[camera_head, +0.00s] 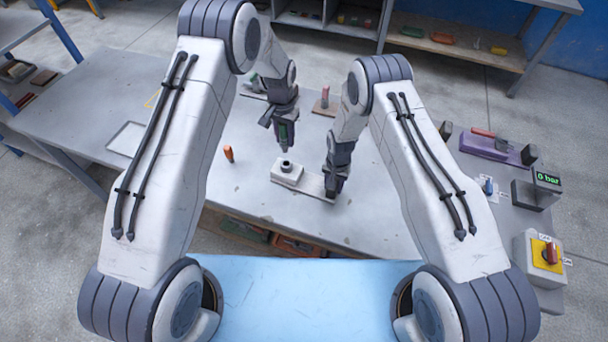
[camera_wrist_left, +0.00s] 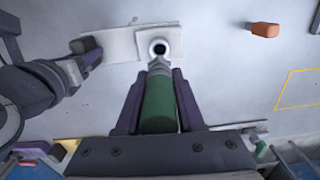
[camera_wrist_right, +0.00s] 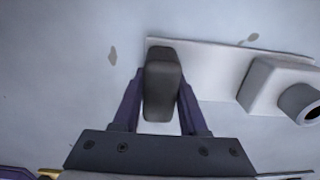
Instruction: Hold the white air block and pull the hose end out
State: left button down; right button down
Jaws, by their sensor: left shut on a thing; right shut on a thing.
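The white air block (camera_head: 287,174) stands on a flat white plate (camera_head: 312,188) on the table. Its round dark port (camera_wrist_left: 159,47) faces up and looks empty. My left gripper (camera_head: 284,143) is shut on the green hose end (camera_wrist_left: 159,105), whose grey metal tip points at the port. In the head view the hose end is above the port with a small gap. My right gripper (camera_head: 333,190) is shut on a dark upright grip (camera_wrist_right: 162,85) at the plate's right end in the head view. The block also shows in the right wrist view (camera_wrist_right: 266,85).
An orange piece (camera_head: 229,154) lies left of the block. A red-handled thing (camera_head: 325,97) on a small base stands behind. At right are a purple tray (camera_head: 492,148), a display reading 0 bar (camera_head: 547,178) and a yellow-plated red switch (camera_head: 549,254). The table left of the block is mostly clear.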

jog(key=shift+c, duration=1.8)
grip_release()
notch_tip(320, 180, up, 12)
jog(key=shift+r, duration=0.1)
